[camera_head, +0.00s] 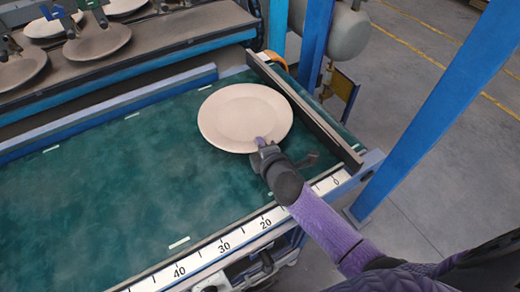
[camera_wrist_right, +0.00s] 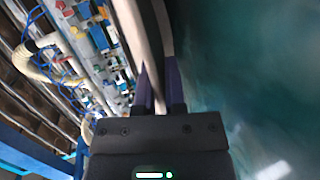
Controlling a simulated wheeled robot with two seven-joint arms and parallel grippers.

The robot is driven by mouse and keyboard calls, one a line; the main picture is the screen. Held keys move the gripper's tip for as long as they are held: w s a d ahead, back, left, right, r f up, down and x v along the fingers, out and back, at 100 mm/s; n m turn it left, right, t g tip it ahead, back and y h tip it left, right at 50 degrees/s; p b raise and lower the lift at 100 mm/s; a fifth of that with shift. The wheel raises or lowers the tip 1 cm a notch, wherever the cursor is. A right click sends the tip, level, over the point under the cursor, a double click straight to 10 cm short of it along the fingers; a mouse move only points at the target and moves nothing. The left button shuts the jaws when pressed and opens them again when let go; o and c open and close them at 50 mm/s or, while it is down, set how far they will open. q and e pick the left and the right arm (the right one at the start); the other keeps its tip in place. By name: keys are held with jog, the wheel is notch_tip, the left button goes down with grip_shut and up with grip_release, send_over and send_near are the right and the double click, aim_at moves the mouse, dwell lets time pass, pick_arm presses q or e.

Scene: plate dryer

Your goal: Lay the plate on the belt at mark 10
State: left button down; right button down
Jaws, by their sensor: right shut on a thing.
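A pale beige plate (camera_head: 243,115) is at the right end of the green belt (camera_head: 110,195). It looks level, and I cannot tell whether it touches the belt. My right gripper (camera_head: 263,143) is shut on the plate's near rim. In the right wrist view the plate (camera_wrist_right: 135,35) shows edge-on between the two fingers of the gripper (camera_wrist_right: 160,95). The white scale (camera_head: 225,245) along the belt's near edge reads 0 at right, then 20, 30 and 40 leftward. The 10 mark is hidden behind my right arm. My left gripper is not in view.
A dark rail (camera_head: 305,115) closes the belt's right end. Several plates stand on a brown rack (camera_head: 165,40) behind, with grippers over some. A blue post (camera_head: 435,110) rises at right. The belt left of the plate is clear.

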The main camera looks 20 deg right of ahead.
jog(key=shift+f, duration=0.3)
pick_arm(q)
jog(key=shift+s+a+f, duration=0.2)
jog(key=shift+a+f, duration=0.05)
pick_arm(e)
jog(key=c, duration=1)
grip_release()
